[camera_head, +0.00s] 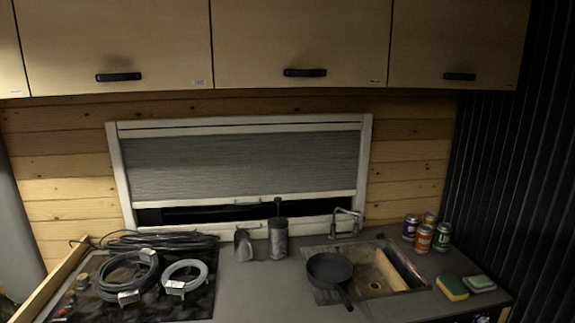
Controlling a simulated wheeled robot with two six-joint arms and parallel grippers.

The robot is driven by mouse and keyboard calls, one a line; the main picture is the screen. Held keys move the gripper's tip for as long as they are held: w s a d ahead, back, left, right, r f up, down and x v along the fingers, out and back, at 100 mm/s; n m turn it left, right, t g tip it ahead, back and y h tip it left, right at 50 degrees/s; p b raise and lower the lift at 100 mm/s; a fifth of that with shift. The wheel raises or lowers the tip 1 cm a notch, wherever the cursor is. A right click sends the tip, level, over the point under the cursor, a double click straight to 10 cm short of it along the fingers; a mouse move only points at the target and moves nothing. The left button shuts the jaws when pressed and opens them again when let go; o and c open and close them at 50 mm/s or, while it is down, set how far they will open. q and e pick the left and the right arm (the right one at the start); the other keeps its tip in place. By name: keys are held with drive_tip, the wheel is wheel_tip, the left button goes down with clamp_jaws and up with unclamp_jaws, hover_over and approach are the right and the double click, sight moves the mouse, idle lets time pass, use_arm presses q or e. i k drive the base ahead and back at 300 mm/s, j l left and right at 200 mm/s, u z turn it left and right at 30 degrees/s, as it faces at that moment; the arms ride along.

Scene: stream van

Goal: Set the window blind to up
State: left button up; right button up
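The window blind (240,163) is a grey fabric panel inside a white window frame (117,170) on the wood-panelled wall. It is drawn down over most of the window, with its pale bottom bar (300,199) low in the frame. A dark strip of window (190,215) shows beneath the bar, and a small handle or latch (247,203) sits near its middle. Neither of my grippers is in this view.
Wood cabinets (300,40) hang above the window. The counter below holds coiled hoses (128,272), two grey canisters (278,238), a black pan (329,268), a sink (385,277) with a tap (346,220), several cans (424,238) and sponges (452,288).

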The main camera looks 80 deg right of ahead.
sight(240, 169)
drive_tip(key=z, duration=2.6)
